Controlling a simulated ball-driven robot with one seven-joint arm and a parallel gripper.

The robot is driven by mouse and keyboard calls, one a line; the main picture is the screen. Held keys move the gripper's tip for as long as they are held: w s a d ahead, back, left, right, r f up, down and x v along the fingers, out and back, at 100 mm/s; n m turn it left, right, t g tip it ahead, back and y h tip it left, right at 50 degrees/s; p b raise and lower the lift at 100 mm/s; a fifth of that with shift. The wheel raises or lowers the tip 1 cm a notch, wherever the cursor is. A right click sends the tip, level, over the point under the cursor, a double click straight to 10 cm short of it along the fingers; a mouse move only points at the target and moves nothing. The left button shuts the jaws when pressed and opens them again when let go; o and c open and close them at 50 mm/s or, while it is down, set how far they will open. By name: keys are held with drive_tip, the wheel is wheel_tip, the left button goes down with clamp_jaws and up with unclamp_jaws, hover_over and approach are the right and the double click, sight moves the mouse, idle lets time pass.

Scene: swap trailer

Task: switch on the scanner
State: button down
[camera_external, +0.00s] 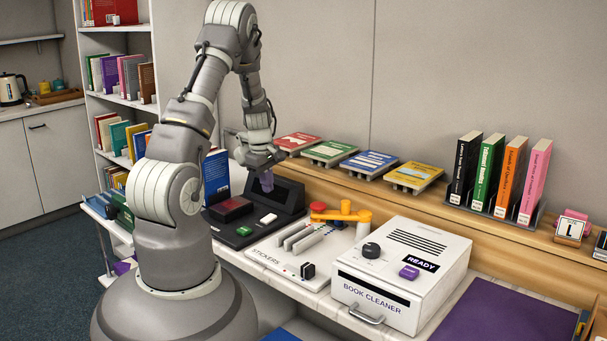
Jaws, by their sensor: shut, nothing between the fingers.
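A dark desk device (285,196), which looks like the scanner, sits on the counter beside my arm. It has a raised sloped back, a dark red block (232,208), a green button (243,231) and a white button or switch (268,218) on its low front part. My gripper (266,184) points down above the device, near its sloped back. Part of the device's left side is hidden behind my arm.
A white sticker station (270,257) with a yellow-orange lever (340,216) stands to the right. Beyond it is a white book cleaner (398,262) marked READY. Several flat books (368,162) lie on a ledge behind, with upright books (488,175) farther right. A purple mat (505,325) lies at front right.

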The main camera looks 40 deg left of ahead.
sight(271, 216)
drive_tip(key=f+b, duration=0.1)
drive_tip(key=f, duration=0.4)
drive_tip(key=w+f+b, duration=0.1)
drive_tip(key=f, duration=0.2)
drive_tip(key=shift+w+f+b, duration=0.1)
drive_tip(key=shift+f+b, duration=0.1)
drive_tip(key=shift+b, duration=0.1)
drive_tip(key=shift+p, duration=0.55)
drive_tip(key=shift+w+f, duration=0.1)
drive_tip(key=shift+f, duration=0.05)
drive_tip(key=shift+s, duration=0.85)
drive_tip(key=shift+r, duration=0.2)
